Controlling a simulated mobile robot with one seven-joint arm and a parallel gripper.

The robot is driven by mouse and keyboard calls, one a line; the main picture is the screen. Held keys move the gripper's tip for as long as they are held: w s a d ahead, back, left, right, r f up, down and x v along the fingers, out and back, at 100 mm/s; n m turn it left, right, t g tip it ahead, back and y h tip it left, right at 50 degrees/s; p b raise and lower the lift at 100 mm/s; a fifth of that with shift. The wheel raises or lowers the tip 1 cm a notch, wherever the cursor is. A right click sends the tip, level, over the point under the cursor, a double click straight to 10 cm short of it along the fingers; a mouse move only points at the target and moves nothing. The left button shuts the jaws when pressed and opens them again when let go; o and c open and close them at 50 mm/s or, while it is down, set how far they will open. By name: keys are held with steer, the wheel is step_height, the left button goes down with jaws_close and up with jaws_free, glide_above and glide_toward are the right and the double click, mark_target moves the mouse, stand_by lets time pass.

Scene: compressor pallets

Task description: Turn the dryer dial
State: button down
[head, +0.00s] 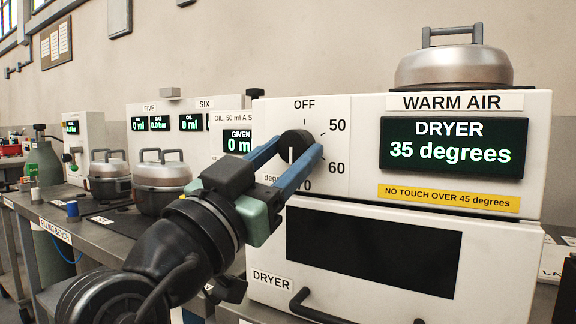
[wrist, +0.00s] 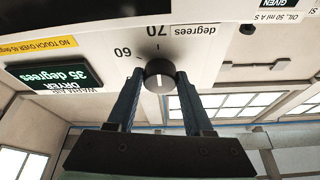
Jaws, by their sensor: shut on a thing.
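The dryer dial (head: 296,143) is a round black knob with a white line, on the white front of the dryer (head: 360,190). OFF stands above it, 50 and 60 to its right, 70 below. The white line looks about upright; I cannot tell which mark it points at. My gripper (head: 291,158) is shut on the dial, one blue finger on each side. In the wrist view the dial (wrist: 159,73) sits between both fingertips, seen upside down. The dryer display (head: 451,148) reads 35 degrees.
A lidded metal pot (head: 453,67) stands on top of the dryer. A yellow label (head: 448,198) says no touch over 45 degrees. Below are a dark window (head: 372,250) and a handle (head: 312,309). More metal pots (head: 160,184) stand on the bench to the left.

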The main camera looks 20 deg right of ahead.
stand_by(0.3)
steer(key=shift+c, duration=1.4)
jaws_free()
steer(key=p+v, duration=0.1)
steer(key=v, duration=1.2)
